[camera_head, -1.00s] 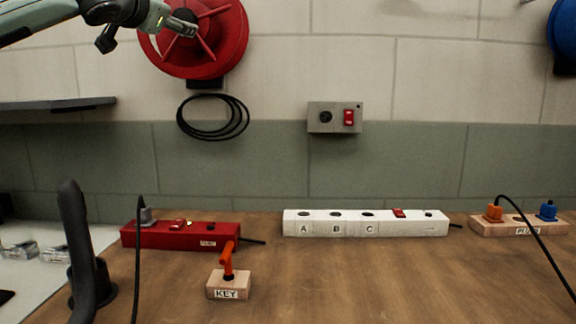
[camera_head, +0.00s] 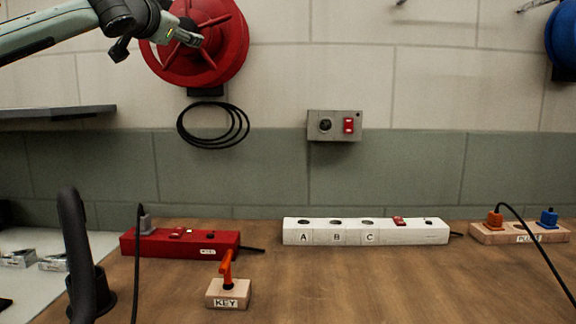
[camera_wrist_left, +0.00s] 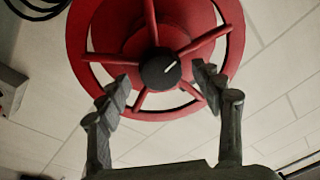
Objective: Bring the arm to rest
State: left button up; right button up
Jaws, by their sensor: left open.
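My left arm (camera_head: 50,25) comes in from the upper left in the head view. My left gripper (camera_head: 195,32) is in front of the red wall reel (camera_head: 222,68), high above the table. In the left wrist view the gripper (camera_wrist_left: 158,85) is open, its two fingers apart with nothing between them. The red reel (camera_wrist_left: 185,112) with its black hub (camera_wrist_left: 160,69) shows beyond the fingers; I cannot tell the exact gap to it. My right gripper is not in view.
The wooden table (camera_head: 370,285) carries a red power strip (camera_head: 180,243), a white strip (camera_head: 365,232), a plug block (camera_head: 519,233) and a KEY block (camera_head: 228,294). A grey switch box (camera_head: 334,125) is on the wall. A dark shelf (camera_head: 55,112) juts out at left.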

pick_arm(q)
jog(key=n, duration=0.6)
jog(key=w+n+y, duration=0.1)
jog(key=n, duration=0.5)
jog(key=n+g, duration=0.1)
jog(key=n, duration=0.4)
jog(key=shift+w+d+r+n+y, duration=0.1)
jog(key=shift+w+r+n+y, duration=0.1)
jog(key=shift+w+n+y, duration=0.2)
jog(key=n, duration=0.6)
jog(key=shift+r+n+g, duration=0.1)
jog(key=shift+n+g, duration=0.2)
jog(key=shift+g, duration=0.1)
